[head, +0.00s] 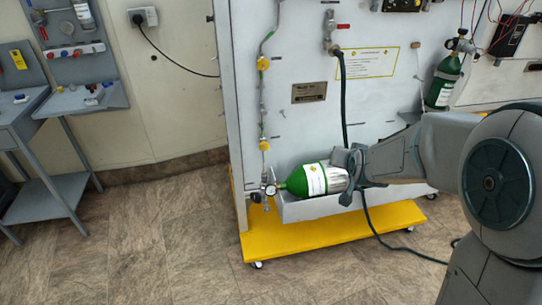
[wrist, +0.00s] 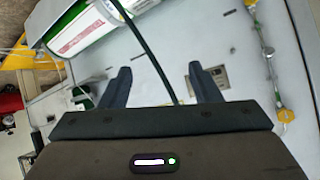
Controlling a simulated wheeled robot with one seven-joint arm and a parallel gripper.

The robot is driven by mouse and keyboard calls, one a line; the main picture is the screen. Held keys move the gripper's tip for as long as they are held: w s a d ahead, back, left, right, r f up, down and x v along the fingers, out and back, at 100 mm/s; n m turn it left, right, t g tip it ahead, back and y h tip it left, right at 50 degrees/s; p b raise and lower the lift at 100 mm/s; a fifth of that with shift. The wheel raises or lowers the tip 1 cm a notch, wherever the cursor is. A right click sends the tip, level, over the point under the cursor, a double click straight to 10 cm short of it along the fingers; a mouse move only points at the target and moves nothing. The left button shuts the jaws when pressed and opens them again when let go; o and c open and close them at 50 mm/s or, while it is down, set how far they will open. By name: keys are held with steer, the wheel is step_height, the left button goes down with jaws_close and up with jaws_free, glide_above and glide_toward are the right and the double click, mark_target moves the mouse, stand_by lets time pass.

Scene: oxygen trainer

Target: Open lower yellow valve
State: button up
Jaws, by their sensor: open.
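The lower yellow valve (head: 264,146) is on the vertical pipe at the left side of the white panel, above the neck of a green cylinder. It also shows at the top edge of the wrist view (wrist: 250,3), partly cut off. The upper yellow valve (head: 263,64) is higher on the same pipe and shows at the right of the wrist view (wrist: 286,115). My gripper (head: 349,168) is to the right of the lower valve and apart from it, overlapping the cylinder's right end in the head view. In the wrist view my gripper (wrist: 159,75) is open, with nothing held.
The green cylinder (head: 316,181) lies in a tray on the yellow base (head: 330,232). A dark hose (head: 343,105) hangs down the panel and crosses between my fingers in the wrist view. A nameplate (head: 309,92) is on the panel. A grey bench (head: 45,190) stands far left.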

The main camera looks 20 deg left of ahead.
steer(key=w+a+f+n+t+y+b, duration=0.1)
steer(key=w+a+f+t+y+b, duration=0.3)
steer(key=a+f, duration=0.7)
steer(key=n+y+b, duration=0.2)
steer(key=y+b, duration=0.1)
steer(key=b, duration=0.2)
glide_toward(264, 147)
steer(key=shift+t+h, duration=0.3)
steer(key=shift+t, duration=0.1)
steer(key=b+x, duration=0.1)
steer(key=x, duration=0.7)
steer(key=shift+a, duration=0.15)
steer(key=shift+c, duration=0.4)
steer(key=c, duration=0.9)
steer(key=shift+a, duration=0.15)
steer(key=shift+f+b, duration=0.1)
steer(key=shift+b, duration=0.25)
